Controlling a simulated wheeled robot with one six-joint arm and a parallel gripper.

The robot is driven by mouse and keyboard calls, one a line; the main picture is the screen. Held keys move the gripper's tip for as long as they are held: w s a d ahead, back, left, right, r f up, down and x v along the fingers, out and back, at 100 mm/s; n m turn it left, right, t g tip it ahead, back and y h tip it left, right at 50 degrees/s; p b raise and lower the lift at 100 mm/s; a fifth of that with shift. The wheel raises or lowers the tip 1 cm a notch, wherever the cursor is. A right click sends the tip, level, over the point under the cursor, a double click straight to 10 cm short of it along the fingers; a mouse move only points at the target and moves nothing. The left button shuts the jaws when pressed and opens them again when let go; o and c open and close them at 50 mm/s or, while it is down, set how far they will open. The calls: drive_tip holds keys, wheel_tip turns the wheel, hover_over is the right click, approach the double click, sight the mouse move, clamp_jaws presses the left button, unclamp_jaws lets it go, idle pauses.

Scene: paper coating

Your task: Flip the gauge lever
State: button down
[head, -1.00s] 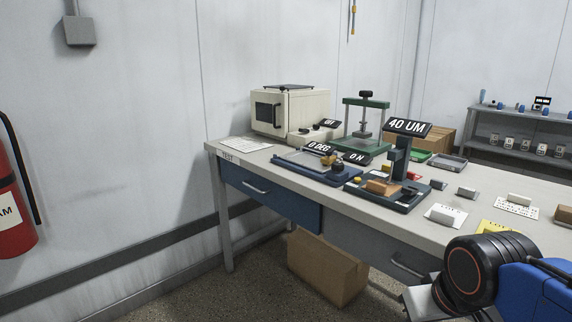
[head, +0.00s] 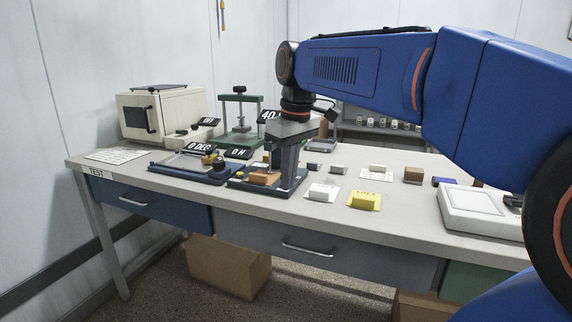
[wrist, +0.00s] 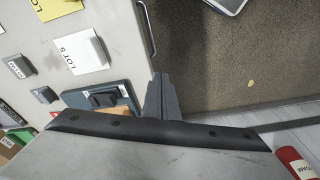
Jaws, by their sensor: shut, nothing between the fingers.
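The gauge is a dark blue base (head: 238,183) with a tan block (head: 264,178) on it and a tilted black "40 UM" display (head: 267,116), now partly covered by my arm. My gripper (head: 287,182) points down at the right side of the gauge, in front of its post. Its grey fingers are together and hold nothing. I cannot tell whether they touch the gauge. The lever is not clear in any view. In the wrist view the shut fingers (wrist: 160,82) are beside the gauge base (wrist: 88,97), whose block is partly hidden by the gripper body.
A blue plate device (head: 190,172) with "0 DEG" and "ON" displays stands left of the gauge. A green press (head: 240,137) and a cream oven (head: 150,115) are behind. A white block (head: 318,192), a yellow block (head: 364,200) and a white scale (head: 478,208) are right.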

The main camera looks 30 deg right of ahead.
drive_tip(key=w+d+r+n+g+y, duration=0.1)
drive_tip(key=w+d+r+n+g, duration=0.1)
drive_tip(key=w+d+r, duration=0.4)
drive_tip(key=w+d+r+n+g, duration=0.1)
drive_tip(key=w+d+r+n, duration=0.15)
drive_tip(key=w+r, duration=0.45)
drive_tip(key=shift+m, duration=0.25)
drive_tip(key=f, duration=0.5)
drive_tip(key=a+f, duration=0.1)
drive_tip(key=f, duration=0.9)
drive_tip(key=shift+s+a+f, duration=0.1)
drive_tip(key=shift+a+f, duration=0.1)
drive_tip(key=shift+a, duration=0.1)
drive_tip(key=shift+s+a+f+t+h, duration=0.15)
drive_tip(key=shift+s+a+t+h, duration=0.2)
drive_tip(key=shift+a+t+h, duration=0.15)
drive_tip(key=shift+s+a+f+t+h, duration=0.3)
drive_tip(key=shift+t+h, duration=0.3)
drive_tip(key=shift+h, duration=0.2)
drive_tip(key=shift+s+a+f, duration=0.1)
drive_tip(key=shift+a+f, duration=0.05)
drive_tip(key=shift+f, duration=0.1)
